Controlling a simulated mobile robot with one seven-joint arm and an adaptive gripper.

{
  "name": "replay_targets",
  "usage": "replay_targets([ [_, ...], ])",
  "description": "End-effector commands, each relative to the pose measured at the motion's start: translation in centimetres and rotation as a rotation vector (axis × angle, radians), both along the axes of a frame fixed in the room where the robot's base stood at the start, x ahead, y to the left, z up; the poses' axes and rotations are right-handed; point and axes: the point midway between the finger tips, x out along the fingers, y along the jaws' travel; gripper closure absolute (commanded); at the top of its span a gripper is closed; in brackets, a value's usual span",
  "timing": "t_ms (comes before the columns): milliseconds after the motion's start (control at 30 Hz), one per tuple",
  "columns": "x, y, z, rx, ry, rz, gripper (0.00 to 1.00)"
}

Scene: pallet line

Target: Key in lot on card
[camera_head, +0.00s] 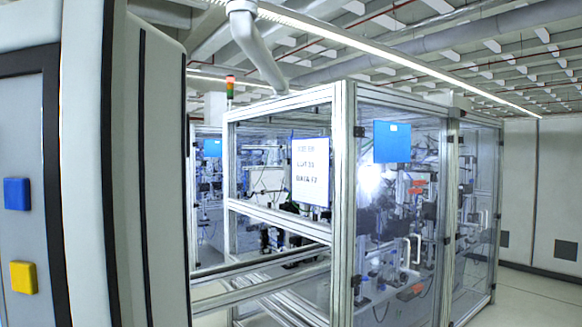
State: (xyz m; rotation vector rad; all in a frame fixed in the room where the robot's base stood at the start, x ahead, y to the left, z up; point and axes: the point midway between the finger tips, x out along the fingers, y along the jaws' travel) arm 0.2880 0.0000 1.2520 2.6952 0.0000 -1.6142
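A white card (310,171) hangs on the glass of a framed machine enclosure, left of its near corner post. It carries three lines of dark print. The middle line appears to start with "LOT", but its characters are too small and blurred to read surely. At the far left, close to me, a grey panel (30,120) with a dark border bears a square blue button (17,193) and a square yellow button (24,277) below it. No digits show on either button. My gripper is not in view.
The metal-framed glass enclosure (344,200) fills the middle, with a blue sheet (392,142) on its right side. A red and green signal light (229,87) stands above its left end. Rails (262,262) extend from its lower left. Open floor (535,295) lies at the right.

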Motion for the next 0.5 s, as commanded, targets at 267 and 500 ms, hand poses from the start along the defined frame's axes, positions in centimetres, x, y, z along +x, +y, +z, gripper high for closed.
replay_targets([
  [267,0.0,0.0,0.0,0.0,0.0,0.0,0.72],
  [500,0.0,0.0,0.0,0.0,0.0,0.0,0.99],
])
